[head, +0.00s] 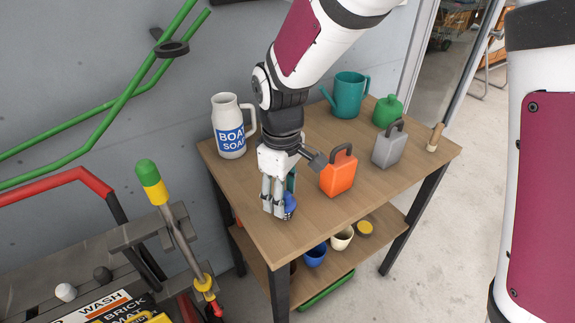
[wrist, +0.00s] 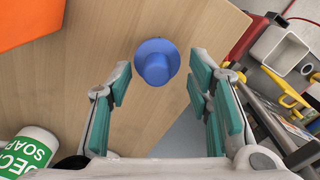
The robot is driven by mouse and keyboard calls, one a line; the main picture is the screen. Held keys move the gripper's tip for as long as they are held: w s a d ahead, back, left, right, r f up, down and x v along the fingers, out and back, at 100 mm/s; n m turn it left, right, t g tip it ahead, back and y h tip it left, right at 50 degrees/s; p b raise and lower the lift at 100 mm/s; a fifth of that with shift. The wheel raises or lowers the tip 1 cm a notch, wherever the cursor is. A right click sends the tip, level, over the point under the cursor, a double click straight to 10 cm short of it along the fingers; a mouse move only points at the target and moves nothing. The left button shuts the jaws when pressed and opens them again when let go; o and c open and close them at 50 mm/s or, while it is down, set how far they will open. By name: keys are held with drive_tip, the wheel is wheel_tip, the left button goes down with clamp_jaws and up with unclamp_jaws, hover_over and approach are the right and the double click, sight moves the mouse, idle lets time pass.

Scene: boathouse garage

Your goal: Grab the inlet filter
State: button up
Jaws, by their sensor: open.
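A blue object with a round flange and a narrower cap, which I take to be the inlet filter (wrist: 155,62), stands on the wooden table. In the wrist view it lies ahead of and between my open fingers, apart from both. In the head view the blue filter (head: 290,203) shows partly behind my gripper (head: 276,208), near the table's left front edge.
An orange jug (head: 338,175) stands close to the right of my gripper, with a grey jug (head: 389,148) beyond. A white boat soap jug (head: 229,128) is behind left. A teal watering can (head: 349,97) and green container (head: 387,111) stand farther back. The table's front right (head: 330,216) is clear.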

sight(286, 207)
drive_tip(key=f, duration=0.4)
drive_tip(key=shift+d+f, duration=0.25)
drive_tip(key=shift+d, duration=0.1)
drive_tip(key=c, duration=0.9)
